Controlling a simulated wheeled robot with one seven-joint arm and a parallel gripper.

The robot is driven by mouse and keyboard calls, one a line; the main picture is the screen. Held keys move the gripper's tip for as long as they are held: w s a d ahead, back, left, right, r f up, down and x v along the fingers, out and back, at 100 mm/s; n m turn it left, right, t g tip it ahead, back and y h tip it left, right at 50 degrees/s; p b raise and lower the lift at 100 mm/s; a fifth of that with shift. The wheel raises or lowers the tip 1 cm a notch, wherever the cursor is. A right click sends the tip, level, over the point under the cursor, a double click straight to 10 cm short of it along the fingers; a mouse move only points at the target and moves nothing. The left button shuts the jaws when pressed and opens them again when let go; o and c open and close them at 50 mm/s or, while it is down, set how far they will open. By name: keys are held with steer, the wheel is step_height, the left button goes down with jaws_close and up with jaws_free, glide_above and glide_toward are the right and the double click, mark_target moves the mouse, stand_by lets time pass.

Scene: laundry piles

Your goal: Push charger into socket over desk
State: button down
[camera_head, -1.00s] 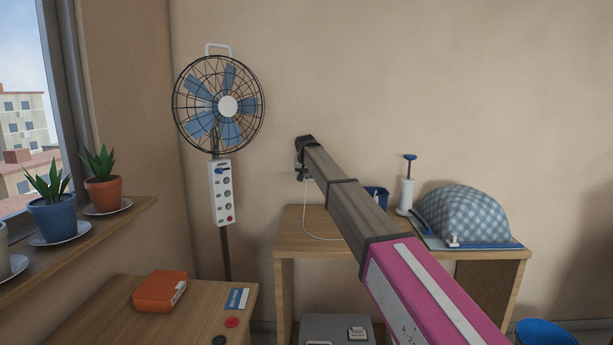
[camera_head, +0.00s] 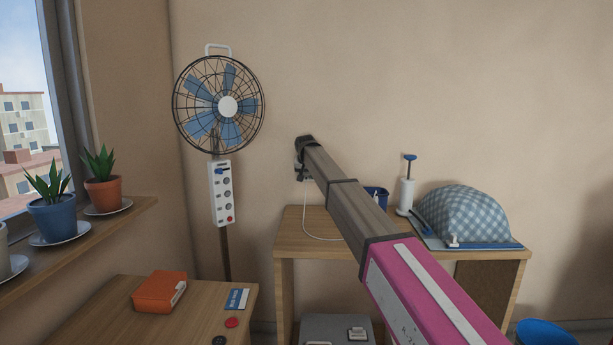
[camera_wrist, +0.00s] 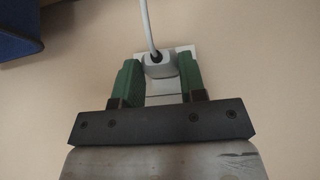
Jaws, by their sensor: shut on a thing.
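The white charger (camera_wrist: 158,66) with its pale cord (camera_wrist: 147,25) is between the green fingers of my gripper (camera_wrist: 160,68) in the wrist view. The gripper is shut on it. A white socket plate (camera_wrist: 168,88) on the wall lies directly behind the charger. The charger looks close to or against the plate, but its prongs are hidden and I cannot tell how deep it sits. In the head view my gripper (camera_head: 301,168) is at the wall above the desk (camera_head: 400,236), partly hidden by my arm. The cord (camera_head: 317,232) hangs down to the desk.
The wall around the gripper is mostly bare.

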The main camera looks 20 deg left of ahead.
steer(key=shift+w+a, duration=0.15)
steer(key=shift+w, duration=0.55)
stand_by(0.4)
steer(key=c, duration=0.6)
jaws_free()
steer(key=shift+s, duration=0.1)
steer(key=s+d, duration=0.2)
steer(key=s, duration=0.6)
steer(key=shift+s, duration=0.3)
steer(key=shift+s+d, duration=0.1)
